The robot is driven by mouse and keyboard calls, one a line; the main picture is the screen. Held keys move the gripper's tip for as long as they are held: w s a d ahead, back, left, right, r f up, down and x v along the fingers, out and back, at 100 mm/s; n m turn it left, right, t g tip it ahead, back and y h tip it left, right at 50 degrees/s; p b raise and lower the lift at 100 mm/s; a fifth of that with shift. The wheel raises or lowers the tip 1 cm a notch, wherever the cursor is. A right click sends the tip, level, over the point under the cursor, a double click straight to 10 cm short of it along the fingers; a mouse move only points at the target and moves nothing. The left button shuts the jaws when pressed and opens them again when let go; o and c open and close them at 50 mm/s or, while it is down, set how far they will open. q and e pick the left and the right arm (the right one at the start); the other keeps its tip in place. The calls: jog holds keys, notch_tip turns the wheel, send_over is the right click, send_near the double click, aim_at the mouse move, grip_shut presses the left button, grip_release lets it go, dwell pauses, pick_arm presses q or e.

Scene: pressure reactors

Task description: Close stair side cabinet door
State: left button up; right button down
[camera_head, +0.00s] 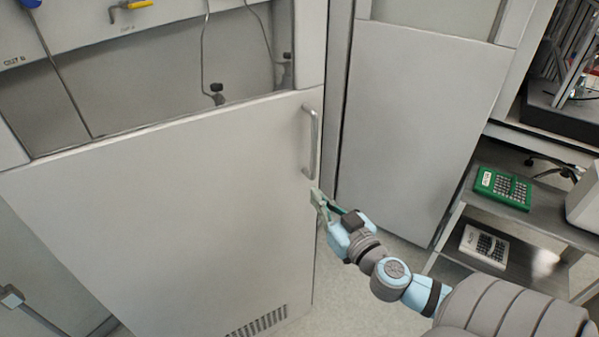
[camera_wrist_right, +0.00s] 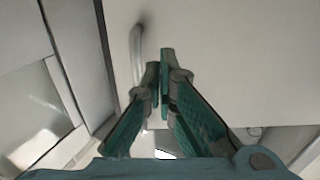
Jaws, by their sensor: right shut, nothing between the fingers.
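The cabinet door (camera_head: 180,220) is a large pale grey panel that fills the left of the head view, with a vertical metal handle (camera_head: 311,142) near its right edge. I cannot tell for sure how far it stands open. My right gripper (camera_head: 319,199) is shut and empty, its fingertips at the door's right edge, just below the handle. In the right wrist view the closed fingertips (camera_wrist_right: 160,68) point at the pale panel, right of the handle (camera_wrist_right: 137,55). Whether they touch the door is unclear. My left gripper is not in view.
Another pale cabinet panel (camera_head: 415,130) stands to the right, behind a gap. Further right, a grey shelf unit (camera_head: 545,225) holds a green rack (camera_head: 503,188) and a white rack (camera_head: 484,245). Thin tubes and a yellow valve (camera_head: 132,5) show above the door.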

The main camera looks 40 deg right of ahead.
aim_at(292, 168)
jog(key=w+p, duration=0.1)
jog(key=w, duration=0.1)
jog(key=w+p, duration=0.1)
jog(key=w, duration=0.2)
jog(key=w+d+p, duration=0.1)
jog(key=w, duration=0.2)
jog(key=shift+w+r, duration=0.2)
jog(key=shift+w, duration=0.05)
jog(key=shift+w+d+f, duration=0.1)
jog(key=shift+w+f, duration=0.1)
jog(key=shift+w, duration=0.35)
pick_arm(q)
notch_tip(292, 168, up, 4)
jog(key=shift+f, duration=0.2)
